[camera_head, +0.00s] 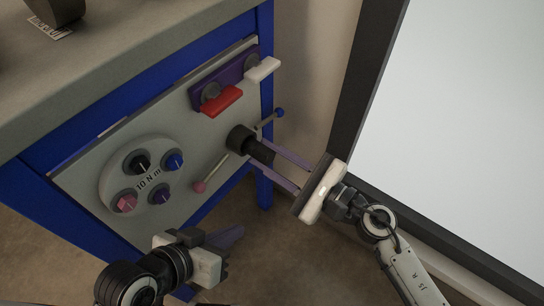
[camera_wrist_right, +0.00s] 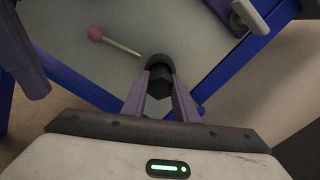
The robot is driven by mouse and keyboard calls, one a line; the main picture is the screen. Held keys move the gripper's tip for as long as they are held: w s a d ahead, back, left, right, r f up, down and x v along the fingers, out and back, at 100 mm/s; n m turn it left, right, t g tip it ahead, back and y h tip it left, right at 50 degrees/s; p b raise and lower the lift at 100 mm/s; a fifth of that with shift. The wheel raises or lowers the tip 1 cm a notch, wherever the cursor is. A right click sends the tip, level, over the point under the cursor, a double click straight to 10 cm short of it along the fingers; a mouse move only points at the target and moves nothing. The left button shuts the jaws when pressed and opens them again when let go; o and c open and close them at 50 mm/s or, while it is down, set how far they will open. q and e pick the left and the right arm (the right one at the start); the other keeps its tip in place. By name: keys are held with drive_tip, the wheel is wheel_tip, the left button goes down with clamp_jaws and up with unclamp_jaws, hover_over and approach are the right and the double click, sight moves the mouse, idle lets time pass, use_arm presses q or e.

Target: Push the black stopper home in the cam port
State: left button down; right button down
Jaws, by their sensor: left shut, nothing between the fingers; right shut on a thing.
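The black stopper (camera_head: 259,152) is at the mouth of the dark cam port (camera_head: 240,138) on the grey panel. How deep it sits I cannot tell. In the right wrist view the stopper (camera_wrist_right: 159,82) shows as a dark hexagonal end in front of the port's round collar (camera_wrist_right: 159,61). My right gripper (camera_head: 272,157) is shut on the stopper, with one purple finger on each side of it; the fingers also show in the right wrist view (camera_wrist_right: 159,88). My left gripper (camera_head: 232,238) is shut and empty, low in front of the panel and apart from it.
A pink-ended rod (camera_head: 199,186) and a blue-ended rod (camera_head: 279,113) are beside the port. Red (camera_head: 221,102) and white (camera_head: 262,69) handles stick out above it. A round plate marked 10 N m (camera_head: 113,175) carries several coloured knobs at left. A large pale board (camera_head: 460,110) stands at right.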

drive_tip(key=shift+x, duration=0.95)
drive_tip(key=c, duration=1.3)
unclamp_jaws()
drive_tip(key=shift+s+d, duration=0.1)
drive_tip(key=shift+d, duration=0.05)
use_arm(q)
drive_tip(key=shift+w+d+r, duration=0.15)
drive_tip(key=shift+d+r, duration=0.1)
drive_tip(key=shift+r, duration=0.5)
use_arm(e)
drive_tip(key=v, duration=1)
use_arm(q)
drive_tip(key=shift+f, duration=0.15)
